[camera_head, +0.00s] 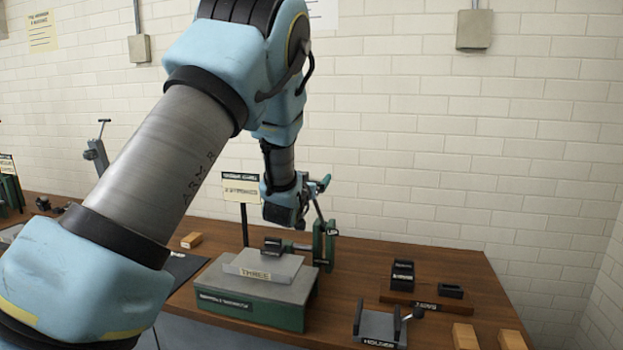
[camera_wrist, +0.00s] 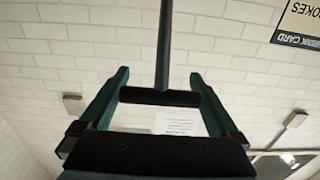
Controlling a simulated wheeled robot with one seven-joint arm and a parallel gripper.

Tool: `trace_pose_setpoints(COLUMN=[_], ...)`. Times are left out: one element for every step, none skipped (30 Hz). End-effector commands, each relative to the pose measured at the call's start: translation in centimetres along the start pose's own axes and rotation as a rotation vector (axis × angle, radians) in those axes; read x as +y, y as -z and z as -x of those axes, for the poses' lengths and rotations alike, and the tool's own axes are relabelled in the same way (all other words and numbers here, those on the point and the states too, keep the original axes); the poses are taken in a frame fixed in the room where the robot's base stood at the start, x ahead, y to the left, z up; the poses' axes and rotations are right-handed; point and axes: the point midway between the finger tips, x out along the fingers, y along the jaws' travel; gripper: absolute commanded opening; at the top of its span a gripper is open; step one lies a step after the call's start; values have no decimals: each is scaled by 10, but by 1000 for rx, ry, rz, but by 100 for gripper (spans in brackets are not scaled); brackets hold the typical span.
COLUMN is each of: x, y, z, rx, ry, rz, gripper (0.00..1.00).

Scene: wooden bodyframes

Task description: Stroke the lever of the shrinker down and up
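The shrinker is a green upright machine (camera_head: 323,246) at the right end of a bench fixture, with a thin dark lever (camera_head: 318,212) rising from it. In the wrist view the lever's rod (camera_wrist: 164,45) ends in a dark crossbar handle (camera_wrist: 160,97). My gripper (camera_head: 319,184) is at the top of the lever. In the wrist view its two fingers (camera_wrist: 159,75) stand wide apart, one at each end of the crossbar. The bar ends lie very close to the fingers; whether they are clamped I cannot tell.
A green base (camera_head: 245,305) bears a grey plate marked THREE (camera_head: 247,279) left of the shrinker. A grey holder (camera_head: 380,328), a wooden rack (camera_head: 425,301) with black blocks and wooden blocks (camera_head: 465,336) lie right. A sign (camera_head: 240,187) stands behind. The bench (camera_head: 350,275) is bare between fixture and rack.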

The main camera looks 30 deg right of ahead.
Motion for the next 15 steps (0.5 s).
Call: trace_pose_setpoints(x=[0,0,0,0,0,0,0,0,0,0,0,0,0,0,0], y=[0,0,0,0,0,0,0,0,0,0,0,0,0,0,0], z=[0,0,0,0,0,0,0,0,0,0,0,0,0,0,0], rx=[0,0,0,0,0,0,0,0,0,0,0,0,0,0,0], ry=[0,0,0,0,0,0,0,0,0,0,0,0,0,0,0], rz=[0,0,0,0,0,0,0,0,0,0,0,0,0,0,0], gripper=[90,86,82,79,75,71,67,64,60,56,53,48,45,42,37])
